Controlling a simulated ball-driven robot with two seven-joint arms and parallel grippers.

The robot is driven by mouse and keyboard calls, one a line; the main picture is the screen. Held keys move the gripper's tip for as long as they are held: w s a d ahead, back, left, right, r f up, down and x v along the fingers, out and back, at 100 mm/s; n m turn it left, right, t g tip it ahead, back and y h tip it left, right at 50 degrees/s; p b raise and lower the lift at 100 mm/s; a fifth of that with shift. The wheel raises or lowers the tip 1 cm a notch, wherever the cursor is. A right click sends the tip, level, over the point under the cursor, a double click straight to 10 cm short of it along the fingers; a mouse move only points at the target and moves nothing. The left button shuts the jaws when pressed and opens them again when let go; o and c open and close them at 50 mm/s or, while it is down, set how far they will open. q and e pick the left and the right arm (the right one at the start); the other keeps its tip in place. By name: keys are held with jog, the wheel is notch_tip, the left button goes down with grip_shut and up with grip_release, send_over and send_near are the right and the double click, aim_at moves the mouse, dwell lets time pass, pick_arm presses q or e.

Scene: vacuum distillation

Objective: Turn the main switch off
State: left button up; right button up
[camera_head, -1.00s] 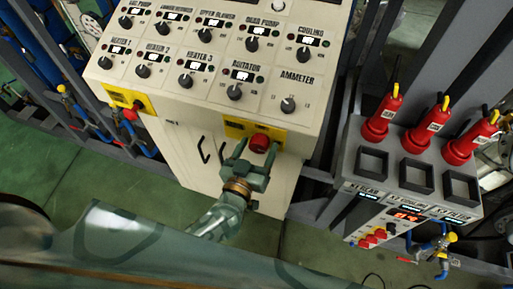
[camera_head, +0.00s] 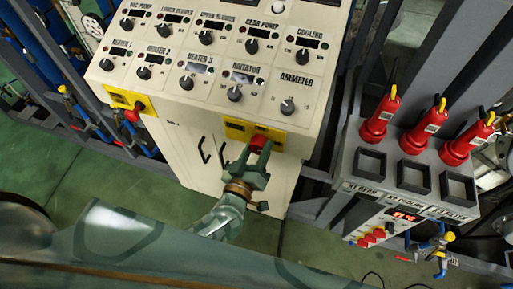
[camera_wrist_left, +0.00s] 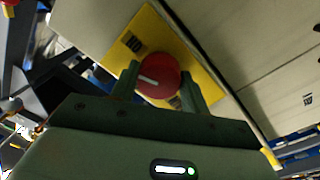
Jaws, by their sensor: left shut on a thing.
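The main switch is a red round knob (camera_head: 259,142) on a yellow plate (camera_head: 236,129) at the lower front edge of the cream control cabinet. My left gripper (camera_head: 257,155) has its fingers on either side of this knob and is shut on it. In the left wrist view the red knob (camera_wrist_left: 158,76), with a white mark on its face, sits between the two fingers of the left gripper (camera_wrist_left: 160,90). The yellow plate (camera_wrist_left: 165,32) shows behind it. The small display windows on the cabinet's panel are dark. My right gripper is not in view.
A second red knob (camera_head: 131,115) on a yellow plate is at the cabinet's left. The panel carries rows of black knobs (camera_head: 234,94). Green floor lies below.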

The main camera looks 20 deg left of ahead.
pick_arm(q)
jog(key=n, duration=0.6)
jog(key=shift+n, duration=0.3)
jog(key=n, duration=0.4)
jog(key=shift+d+n, duration=0.1)
jog(key=shift+n, duration=0.2)
jog(key=shift+n+y, duration=0.3)
jog(key=shift+n, duration=1.2)
jog(key=o, duration=1)
jog(key=s+b, duration=0.1)
jog(key=s, duration=0.4)
jog(key=s+b, duration=0.1)
jog(key=s, duration=0.5)
jog(key=s+b, duration=0.1)
jog(key=s, duration=0.4)
jog(key=shift+s+a+f, duration=0.15)
jog(key=shift+a+f, duration=0.15)
